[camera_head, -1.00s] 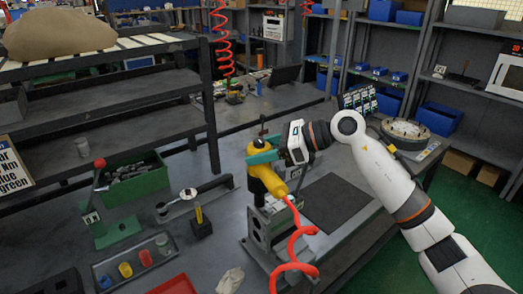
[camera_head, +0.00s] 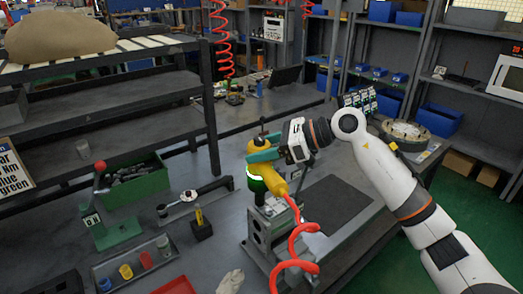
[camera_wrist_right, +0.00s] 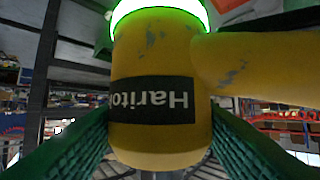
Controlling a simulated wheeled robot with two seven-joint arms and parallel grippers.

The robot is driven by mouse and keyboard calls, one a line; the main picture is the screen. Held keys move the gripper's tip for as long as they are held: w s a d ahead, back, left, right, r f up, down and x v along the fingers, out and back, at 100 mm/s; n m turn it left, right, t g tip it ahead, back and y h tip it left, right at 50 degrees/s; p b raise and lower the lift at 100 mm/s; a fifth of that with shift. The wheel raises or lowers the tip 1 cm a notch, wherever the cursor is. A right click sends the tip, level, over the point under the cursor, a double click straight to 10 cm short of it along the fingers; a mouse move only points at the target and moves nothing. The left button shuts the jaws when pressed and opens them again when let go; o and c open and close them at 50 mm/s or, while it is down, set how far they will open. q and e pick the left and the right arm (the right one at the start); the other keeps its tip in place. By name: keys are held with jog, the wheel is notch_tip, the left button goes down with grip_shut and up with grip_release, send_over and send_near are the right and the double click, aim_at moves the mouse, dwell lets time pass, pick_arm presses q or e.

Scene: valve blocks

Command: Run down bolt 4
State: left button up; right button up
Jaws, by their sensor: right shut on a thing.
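A yellow power tool (camera_head: 274,185) with a red coiled hose stands upright over the grey valve block (camera_head: 259,232). My right gripper (camera_head: 262,157) is shut on its upper body, with green fingers on both sides. In the right wrist view the tool's body (camera_wrist_right: 160,65) fills the middle, its dark label upside down, between the green fingers (camera_wrist_right: 160,140). A ring on the tool glows bright green in both views. The tool's lower end and the bolts are hidden, so I cannot tell which bolt it is on. My left gripper is not in view.
A torque wrench (camera_head: 198,195) lies on the bench to the left, near a green bin (camera_head: 135,187) and a tray of coloured cups (camera_head: 134,268). A pale glove or rag (camera_head: 231,282) lies in front. A dark mat (camera_head: 339,203) leaves free room right of the block.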

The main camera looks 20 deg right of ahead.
jog(key=shift+r+p, duration=1.7)
jog(key=shift+r, duration=1.5)
jog(key=shift+f, duration=0.1)
